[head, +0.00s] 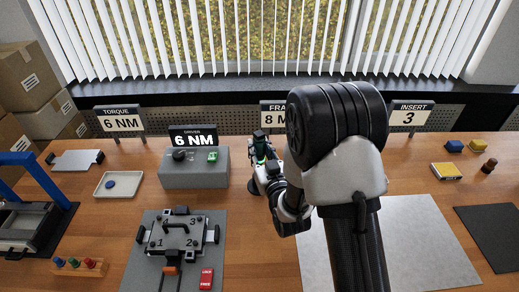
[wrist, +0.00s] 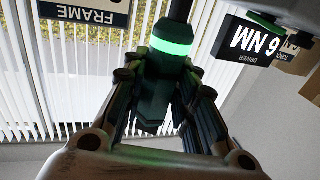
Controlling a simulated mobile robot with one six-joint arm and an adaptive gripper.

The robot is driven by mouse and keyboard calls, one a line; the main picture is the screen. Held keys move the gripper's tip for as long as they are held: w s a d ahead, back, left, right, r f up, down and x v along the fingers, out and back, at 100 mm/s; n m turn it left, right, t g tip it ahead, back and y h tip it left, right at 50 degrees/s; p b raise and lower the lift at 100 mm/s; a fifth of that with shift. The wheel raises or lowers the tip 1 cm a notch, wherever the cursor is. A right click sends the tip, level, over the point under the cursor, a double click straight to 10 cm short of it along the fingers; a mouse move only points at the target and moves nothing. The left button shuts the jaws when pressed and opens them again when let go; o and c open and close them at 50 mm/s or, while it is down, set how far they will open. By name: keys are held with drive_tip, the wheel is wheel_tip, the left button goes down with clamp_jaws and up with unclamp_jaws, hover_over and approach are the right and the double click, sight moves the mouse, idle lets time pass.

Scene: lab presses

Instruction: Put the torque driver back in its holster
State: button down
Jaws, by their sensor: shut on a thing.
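My gripper (head: 263,146) is shut on the torque driver (head: 260,152), right of the grey driver box in the head view. The driver is dark green with a glowing green ring, which shows clearly in the wrist view (wrist: 172,45). There my gripper (wrist: 160,88) has its fingers on both sides of the driver's body. The driver's far end runs out of the top of the wrist view. I cannot make out the holster; my arm hides part of the bench.
The grey driver box (head: 194,180) carries a 6 NM sign (head: 193,138), a black knob and a green button. In front lies a plate fixture (head: 177,236) on a grey mat. A white tray (head: 104,190) with a blue disc and a blue press (head: 38,172) stand left.

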sight(260, 164)
drive_tip(key=shift+f+b, duration=1.85)
drive_tip(key=shift+f, duration=0.05)
drive_tip(key=shift+f, duration=0.95)
drive_tip(key=c, duration=1.2)
unclamp_jaws()
drive_tip(key=shift+f, duration=0.1)
drive_tip(key=v, duration=0.7)
drive_tip(key=shift+s, duration=0.25)
